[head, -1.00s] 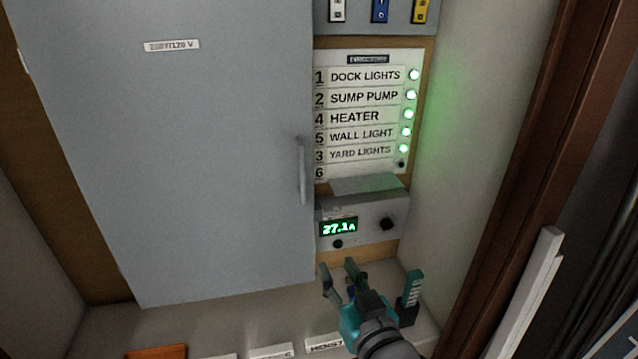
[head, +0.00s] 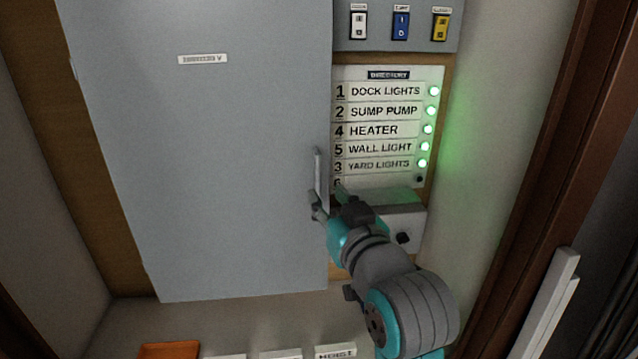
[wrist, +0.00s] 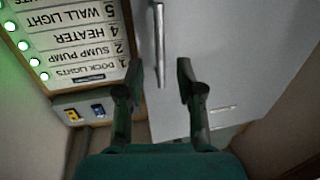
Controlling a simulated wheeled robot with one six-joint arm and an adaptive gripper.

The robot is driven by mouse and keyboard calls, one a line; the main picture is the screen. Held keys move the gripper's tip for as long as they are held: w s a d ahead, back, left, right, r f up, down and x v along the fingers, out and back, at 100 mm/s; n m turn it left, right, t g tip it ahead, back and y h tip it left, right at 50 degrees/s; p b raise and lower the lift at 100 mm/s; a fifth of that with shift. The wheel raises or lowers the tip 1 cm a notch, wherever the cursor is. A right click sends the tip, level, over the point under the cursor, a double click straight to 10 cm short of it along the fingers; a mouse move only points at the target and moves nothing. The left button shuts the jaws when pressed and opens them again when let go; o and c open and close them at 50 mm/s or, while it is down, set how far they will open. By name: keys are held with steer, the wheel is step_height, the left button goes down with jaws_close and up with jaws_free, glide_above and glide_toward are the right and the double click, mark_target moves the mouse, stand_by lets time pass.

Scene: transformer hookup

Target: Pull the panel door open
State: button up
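The grey panel door (head: 220,170) is shut, or nearly so, and fills the left and middle of the head view. Its upright bar handle (head: 318,172) is near the door's right edge. My gripper (head: 328,195) is at the handle's lower part, with one finger on each side of it in the picture. In the wrist view, which is upside down, the handle (wrist: 160,45) lies between the spread fingertips of my gripper (wrist: 158,65). The fingers are open with gaps to the bar; I see no contact. The door (wrist: 235,60) also shows there.
A directory board (head: 385,125) with several green lights is right of the door. Coloured switches (head: 400,25) are above it. A grey meter box (head: 405,222) is partly hidden behind my arm. A brown frame (head: 535,150) stands at the right, and an orange item (head: 168,351) lies below the door.

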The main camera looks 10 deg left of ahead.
mark_target(319, 185)
steer(key=shift+x, duration=3)
jaws_close()
